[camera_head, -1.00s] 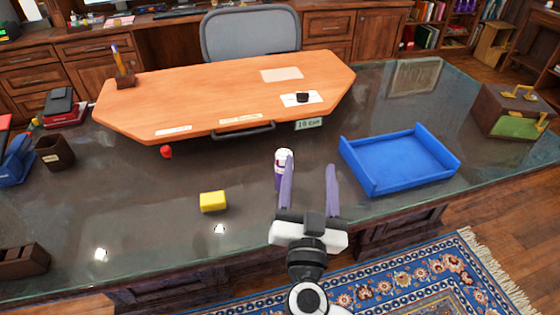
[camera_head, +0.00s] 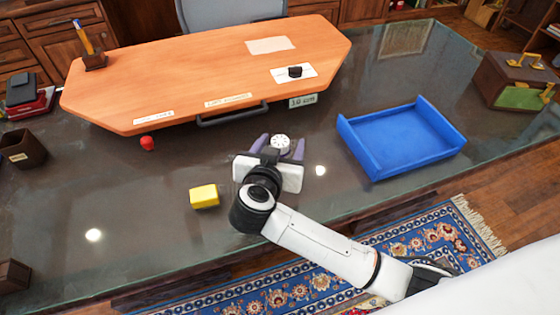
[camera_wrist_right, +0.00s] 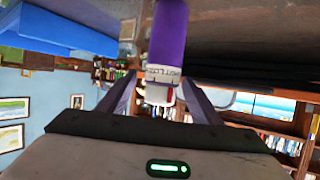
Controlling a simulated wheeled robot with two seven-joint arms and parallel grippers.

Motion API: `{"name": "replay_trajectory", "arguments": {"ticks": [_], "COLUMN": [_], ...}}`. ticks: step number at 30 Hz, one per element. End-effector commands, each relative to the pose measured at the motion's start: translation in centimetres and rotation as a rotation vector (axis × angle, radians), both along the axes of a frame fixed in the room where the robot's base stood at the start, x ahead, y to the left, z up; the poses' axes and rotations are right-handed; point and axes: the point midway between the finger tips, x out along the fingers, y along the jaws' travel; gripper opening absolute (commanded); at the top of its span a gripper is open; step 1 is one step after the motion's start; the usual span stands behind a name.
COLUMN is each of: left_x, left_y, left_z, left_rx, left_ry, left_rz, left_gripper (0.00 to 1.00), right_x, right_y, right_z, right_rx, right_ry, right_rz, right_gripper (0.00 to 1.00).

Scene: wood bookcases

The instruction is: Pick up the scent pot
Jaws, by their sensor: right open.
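The scent pot (camera_head: 281,141) appears to be the small purple and white cylinder standing on the dark glass desk top. In the head view mostly its round white top shows. My right gripper (camera_head: 281,147) is open, with one purple finger on each side of the pot. In the right wrist view the pot's purple body and white labelled end (camera_wrist_right: 166,45) lie between the two fingers (camera_wrist_right: 159,78), with a gap visible on each side. The lower pot is hidden by the gripper in the head view. My left gripper is not in view.
A blue open tray (camera_head: 402,138) lies right of the gripper. A yellow block (camera_head: 204,196) is to its left, and a small red object (camera_head: 147,143) farther left. A raised orange board (camera_head: 200,80) with a dark handle stands just behind the pot.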

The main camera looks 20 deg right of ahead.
Motion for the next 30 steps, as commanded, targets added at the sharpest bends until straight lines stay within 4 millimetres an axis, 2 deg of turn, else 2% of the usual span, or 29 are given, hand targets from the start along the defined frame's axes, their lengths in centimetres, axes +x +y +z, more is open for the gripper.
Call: {"name": "replay_trajectory", "arguments": {"ticks": [2, 6, 14, 17, 23, 30], "left_x": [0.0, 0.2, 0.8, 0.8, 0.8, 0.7], "left_y": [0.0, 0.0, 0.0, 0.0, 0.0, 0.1], "left_z": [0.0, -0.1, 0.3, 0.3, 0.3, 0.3], "left_rx": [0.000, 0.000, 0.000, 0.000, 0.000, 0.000], "left_ry": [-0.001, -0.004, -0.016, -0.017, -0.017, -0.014], "left_rz": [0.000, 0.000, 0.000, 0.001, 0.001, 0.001], "left_gripper": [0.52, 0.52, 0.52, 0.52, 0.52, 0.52], "right_x": [1.3, 2.4, 2.6, 2.6, 2.6, 2.6], "right_y": [-0.7, -1.3, -1.4, -1.4, -1.4, -1.4], "right_z": [-0.2, -0.9, -1.1, -1.1, -1.1, -0.9], "right_rx": [-0.005, -0.003, 0.000, 0.000, 0.000, 0.000], "right_ry": [-0.003, -0.001, 0.000, 0.000, 0.000, -0.003], "right_rz": [-0.001, 0.001, 0.001, 0.001, 0.001, 0.001], "right_gripper": [0.59, 0.59, 0.59, 0.45, 0.12, 0.09]}}
